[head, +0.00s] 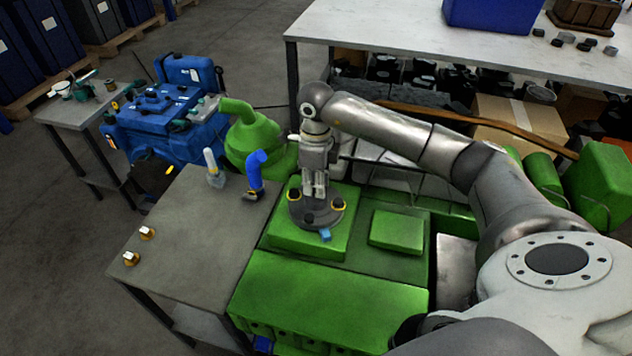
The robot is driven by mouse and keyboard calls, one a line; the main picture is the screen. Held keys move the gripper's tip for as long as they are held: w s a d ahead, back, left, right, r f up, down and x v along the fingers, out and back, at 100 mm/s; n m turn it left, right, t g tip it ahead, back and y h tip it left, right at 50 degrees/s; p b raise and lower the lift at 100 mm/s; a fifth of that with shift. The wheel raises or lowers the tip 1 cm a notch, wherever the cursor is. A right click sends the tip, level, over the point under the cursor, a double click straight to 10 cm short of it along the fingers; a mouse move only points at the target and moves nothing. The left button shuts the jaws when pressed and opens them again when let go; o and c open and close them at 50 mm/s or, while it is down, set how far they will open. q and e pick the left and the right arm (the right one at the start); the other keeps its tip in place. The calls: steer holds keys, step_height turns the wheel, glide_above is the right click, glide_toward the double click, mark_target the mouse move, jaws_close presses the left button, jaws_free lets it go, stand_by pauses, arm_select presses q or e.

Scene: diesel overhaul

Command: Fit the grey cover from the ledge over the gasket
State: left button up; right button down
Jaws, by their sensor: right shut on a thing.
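My right gripper (318,190) points straight down over the green engine block (390,270). It is shut on the grey cover (318,214), a dark round plate, at its middle. The cover is at the raised square green pad (288,236) on top of the engine. I cannot tell whether it touches the pad or hovers just above it. Yellow-ringed dark fittings (338,204) show at its edge, and a small blue piece (325,234) shows at its front. The gasket cannot be made out; the cover and gripper hide what is beneath. My left gripper is not in view.
A grey side table (190,235) left of the engine holds two brass fittings (147,233), a white-and-grey bottle (213,168) and a blue bent pipe (256,170). A green funnel-shaped pipe (250,135) rises behind. A long workbench (400,35) stands at the back.

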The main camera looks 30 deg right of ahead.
stand_by(0.4)
steer(key=c, duration=1.2)
jaws_free()
steer(key=shift+c, duration=0.2)
steer(key=shift+f, duration=0.1)
step_height(320, 180, up, 12)
